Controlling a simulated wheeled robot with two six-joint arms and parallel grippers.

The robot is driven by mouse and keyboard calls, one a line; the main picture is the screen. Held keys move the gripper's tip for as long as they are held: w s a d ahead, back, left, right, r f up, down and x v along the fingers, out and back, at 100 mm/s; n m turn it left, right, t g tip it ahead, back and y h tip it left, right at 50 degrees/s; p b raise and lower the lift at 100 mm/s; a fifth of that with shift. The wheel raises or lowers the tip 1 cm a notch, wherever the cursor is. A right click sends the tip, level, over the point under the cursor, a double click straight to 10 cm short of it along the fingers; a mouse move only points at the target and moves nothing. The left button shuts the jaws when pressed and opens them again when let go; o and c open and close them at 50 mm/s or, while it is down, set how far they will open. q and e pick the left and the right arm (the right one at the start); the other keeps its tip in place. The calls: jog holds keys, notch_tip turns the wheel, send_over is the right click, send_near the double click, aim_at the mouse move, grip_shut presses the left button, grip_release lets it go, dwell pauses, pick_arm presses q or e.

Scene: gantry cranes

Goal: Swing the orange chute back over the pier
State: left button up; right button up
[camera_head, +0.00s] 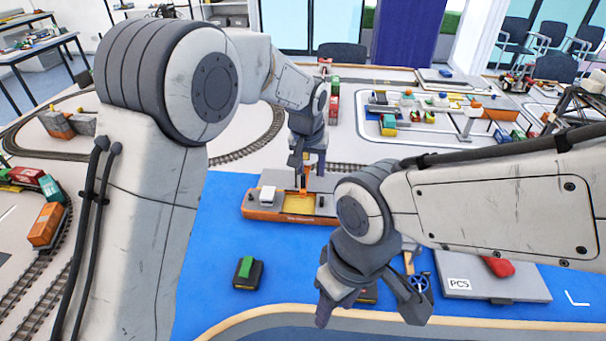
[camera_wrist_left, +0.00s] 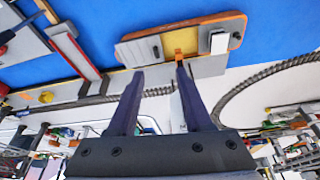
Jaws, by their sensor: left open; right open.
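The orange chute (camera_head: 303,181) is a small upright orange piece over the yellow hold of the orange ship (camera_head: 263,214), just below my left gripper (camera_head: 305,163). In the left wrist view the chute (camera_wrist_left: 179,55) is a short orange bar at the tip of the right-hand finger, with the ship (camera_wrist_left: 213,20) beyond it. My left gripper (camera_wrist_left: 160,70) is open, its fingers apart at the ship's pier side. I cannot tell whether a finger touches the chute. My right gripper (camera_head: 370,308) is open and empty near the front edge; its arm hides part of the ship's right end.
A black block with a green top (camera_head: 248,273) stands on the blue water area at front left. A grey PCS platform (camera_head: 490,282) with a red piece lies at right. Rail track (camera_head: 240,152) runs behind the ship. Blue surface left of the ship is clear.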

pick_arm(q)
jog(key=n+t, duration=0.1)
send_near(305, 175)
jog(key=x, duration=0.3)
jog(key=p+x, duration=0.1)
jog(key=x, duration=0.3)
jog(key=p+x, duration=0.1)
jog(key=x, duration=0.2)
jog(key=shift+w+a+f, duration=0.1)
jog(key=shift+a+f, duration=0.1)
jog(key=shift+a, duration=0.05)
grip_shut()
dwell(0.8)
